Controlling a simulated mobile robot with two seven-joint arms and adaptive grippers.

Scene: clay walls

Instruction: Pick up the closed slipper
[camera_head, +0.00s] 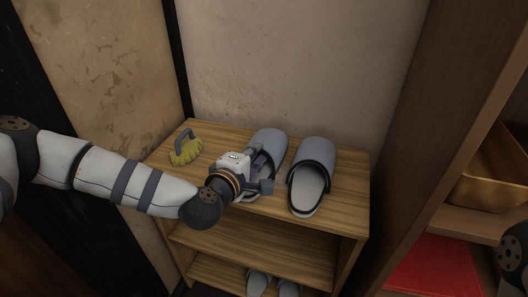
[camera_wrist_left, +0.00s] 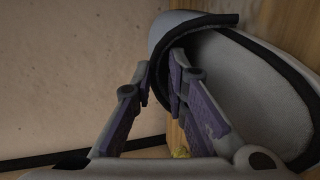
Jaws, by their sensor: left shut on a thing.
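Two grey-blue closed-toe slippers with dark trim lie side by side on the wooden shelf top in the head view. My left gripper (camera_head: 262,167) reaches in from the left and is at the left slipper (camera_head: 269,142), covering much of its middle. In the left wrist view, the fingers (camera_wrist_left: 163,85) are shut on the edge of this slipper's upper, one on either side of its dark rim; its pale insole (camera_wrist_left: 250,90) shows to the right. The right slipper (camera_head: 311,172) lies apart, untouched. My right gripper is not in view.
The wooden shelf unit (camera_head: 340,218) has lower levels; another pair of slippers (camera_head: 270,283) sits low down. A yellow brush (camera_head: 186,150) with a grey handle lies left on the top. The wall is close behind. A cabinet at right holds a golden box (camera_head: 492,175) and a red item (camera_head: 432,268).

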